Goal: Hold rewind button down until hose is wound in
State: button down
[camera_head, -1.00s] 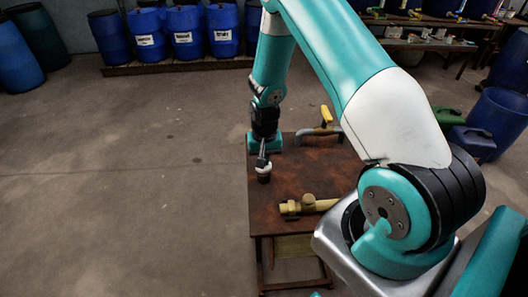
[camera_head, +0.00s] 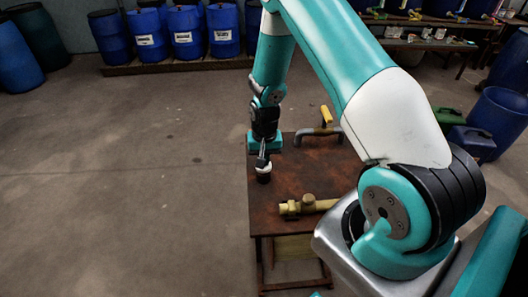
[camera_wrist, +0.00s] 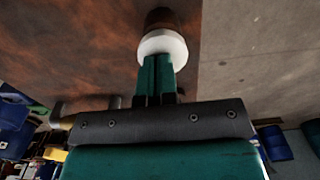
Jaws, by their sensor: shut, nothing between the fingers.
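My gripper (camera_head: 262,160) is shut and empty, pointing down over the left part of a rust-brown table (camera_head: 285,240). Right below its tips stands a small piece with a pale round top (camera_head: 263,169) and a dark body, close to the table's left edge. In the wrist view the shut green fingers (camera_wrist: 157,62) meet or overlap the white round top (camera_wrist: 163,44); the brown body (camera_wrist: 172,19) shows beyond it. I cannot tell whether the top is pressed down. No marking names it as the rewind button. No hose or reel can be made out.
A yellow pipe fitting (camera_head: 309,205) lies on the table nearer the front. A grey bent piece with a yellow handle (camera_head: 326,116) is at the table's back. Blue drums (camera_head: 187,32) line the wall. The floor left of the table is clear.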

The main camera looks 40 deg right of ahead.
jog(key=shift+s+f, duration=0.15)
jog(key=shift+s, duration=0.05)
notch_tip(320, 180, up, 5)
jog(key=p, duration=0.3)
jog(key=shift+w+f+p, duration=0.1)
jog(key=shift+p, duration=0.25)
notch_tip(320, 180, up, 10)
jog(key=b, duration=0.3)
jog(key=shift+f, duration=0.2)
jog(key=shift+w, duration=0.1)
jog(key=s+a+r+n+y, duration=0.1)
jog(key=s+a+r+n, duration=0.2)
jog(key=a+r, duration=0.35)
jog(key=s+a+r+n+y, duration=0.1)
jog(key=s+a+r+n, duration=0.3)
jog(key=a, duration=0.3)
jog(key=s+a+r+n, duration=0.2)
jog(key=s+a, duration=0.1)
jog(key=s, duration=0.2)
jog(key=s+a+r+n+y, duration=0.1)
jog(key=s+a+r+n, duration=0.1)
jog(key=s, duration=0.3)
jog(key=s+a+r+n+y+b, duration=0.1)
jog(key=s+a+r+n, duration=0.2)
jog(key=s+a, duration=0.1)
jog(key=shift+s+r, duration=0.15)
jog(key=shift+s, duration=0.4)
